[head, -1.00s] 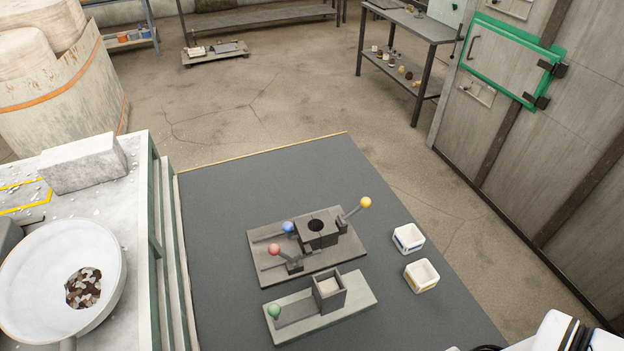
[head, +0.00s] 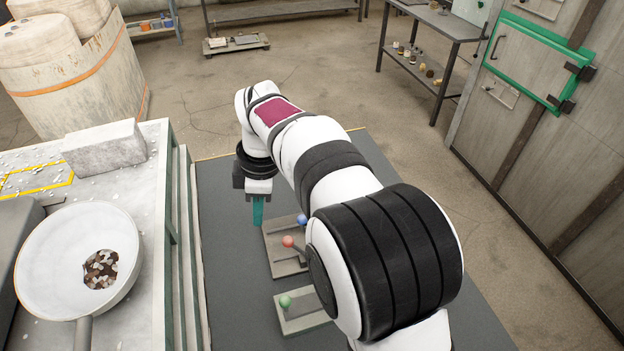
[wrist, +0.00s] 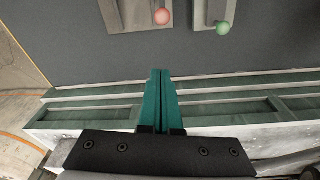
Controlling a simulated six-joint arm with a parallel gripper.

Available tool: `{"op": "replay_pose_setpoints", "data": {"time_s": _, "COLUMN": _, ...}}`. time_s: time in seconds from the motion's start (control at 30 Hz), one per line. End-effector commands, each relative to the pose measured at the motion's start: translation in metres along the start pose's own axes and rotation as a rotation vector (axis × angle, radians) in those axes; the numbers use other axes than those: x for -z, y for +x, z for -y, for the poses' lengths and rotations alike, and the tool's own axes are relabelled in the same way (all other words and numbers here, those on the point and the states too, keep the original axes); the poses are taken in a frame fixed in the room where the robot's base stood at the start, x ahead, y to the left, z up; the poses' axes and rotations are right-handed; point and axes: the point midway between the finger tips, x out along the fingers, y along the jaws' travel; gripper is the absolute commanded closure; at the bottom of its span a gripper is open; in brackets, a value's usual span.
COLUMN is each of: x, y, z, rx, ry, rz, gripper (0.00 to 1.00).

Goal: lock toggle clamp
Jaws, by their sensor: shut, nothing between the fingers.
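The clamp fixture (head: 283,262) lies on the dark table, partly hidden by my arm. Its red knob (head: 288,241) and blue knob (head: 302,220) show in the head view; the block and the yellow knob are hidden. The second base plate (head: 300,322) with the green knob (head: 285,301) lies nearer, its box hidden. My gripper (head: 258,222) points down just left of the clamp fixture, its teal fingers shut and empty. In the wrist view the fingers (wrist: 160,80) are together, with the red knob (wrist: 162,17) and green knob (wrist: 222,28) beyond them, not touched.
A bench (head: 150,240) stands left of the table, carrying a white pan (head: 50,260) with brown and white pieces and a grey block (head: 104,148). The table's left strip (head: 235,310) is clear. The two small white cups are hidden by my arm.

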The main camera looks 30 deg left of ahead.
Motion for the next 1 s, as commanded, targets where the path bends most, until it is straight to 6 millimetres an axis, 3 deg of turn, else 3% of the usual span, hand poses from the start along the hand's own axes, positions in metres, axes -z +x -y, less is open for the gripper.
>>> {"op": "replay_pose_setpoints", "data": {"time_s": 0.37, "x": 0.001, "y": 0.005, "z": -0.001, "rx": 0.0, "ry": -0.012, "rz": 0.0, "gripper": 1.0}}
{"op": "replay_pose_setpoints", "data": {"time_s": 0.47, "x": 0.001, "y": 0.018, "z": 0.0, "rx": 0.002, "ry": -0.012, "rz": 0.001, "gripper": 1.0}}
{"op": "replay_pose_setpoints", "data": {"time_s": 0.87, "x": 0.001, "y": 0.105, "z": 0.0, "rx": 0.003, "ry": -0.01, "rz": 0.001, "gripper": 1.0}}
{"op": "replay_pose_setpoints", "data": {"time_s": 1.0, "x": -0.023, "y": 0.093, "z": -0.001, "rx": -0.001, "ry": -0.006, "rz": -0.001, "gripper": 1.0}}
